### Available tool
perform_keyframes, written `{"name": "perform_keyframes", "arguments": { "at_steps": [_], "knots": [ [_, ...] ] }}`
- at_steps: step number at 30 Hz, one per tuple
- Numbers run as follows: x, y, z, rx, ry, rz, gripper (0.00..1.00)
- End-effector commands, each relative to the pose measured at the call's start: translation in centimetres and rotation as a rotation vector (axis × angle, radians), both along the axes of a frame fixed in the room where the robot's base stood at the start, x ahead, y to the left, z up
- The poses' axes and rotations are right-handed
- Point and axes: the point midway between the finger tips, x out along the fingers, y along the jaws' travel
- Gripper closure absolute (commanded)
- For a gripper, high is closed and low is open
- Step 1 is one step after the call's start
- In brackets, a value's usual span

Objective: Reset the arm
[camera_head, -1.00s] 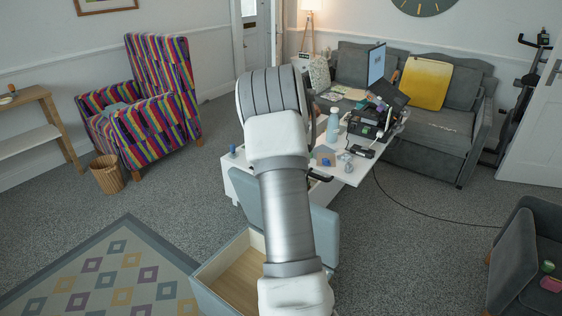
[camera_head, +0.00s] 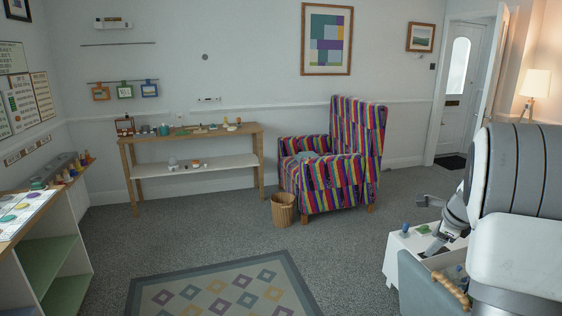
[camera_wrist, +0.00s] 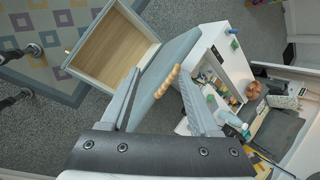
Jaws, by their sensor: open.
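My gripper (camera_wrist: 160,84) is open in the wrist view, its two grey fingers spread apart above the dark palm plate. Nothing is clasped between them. A beige wavy piece (camera_wrist: 167,80) shows between the fingers, against a blue-grey panel (camera_wrist: 165,65); I cannot tell its distance from the fingertips. In the head view my arm fills the right edge, and my gripper (camera_head: 430,222) is partly visible over the white table (camera_head: 397,243). The beige wavy piece also shows in the head view (camera_head: 450,288), by the panel's edge, below my gripper.
An open wood-floored drawer or box (camera_wrist: 112,45) lies beside the panel. A striped armchair (camera_head: 335,170), a wicker basket (camera_head: 283,212), a wooden shelf table (camera_head: 195,165) and a low shelf unit (camera_head: 50,255) stand around. The rug (camera_head: 215,290) and carpet between are clear.

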Motion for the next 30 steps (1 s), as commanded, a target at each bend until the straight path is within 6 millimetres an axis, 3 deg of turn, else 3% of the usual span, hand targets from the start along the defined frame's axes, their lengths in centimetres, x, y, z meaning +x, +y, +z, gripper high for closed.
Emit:
{"name": "perform_keyframes", "arguments": {
  "at_steps": [1, 6, 15, 24, 30],
  "knots": [
    [-0.5, 2.5, 1.9, -0.030, 0.000, 0.095, 0.38],
    [-3.0, 9.4, 6.1, -0.147, 0.014, 0.412, 0.38],
    [-10.1, 20.1, 10.9, -0.396, 0.031, 0.973, 0.38],
    [-19.2, 27.3, 12.4, -0.697, 0.058, 1.516, 0.38],
    [-24.6, 29.7, 11.8, -0.899, 0.091, 1.821, 0.38]
  ]
}}
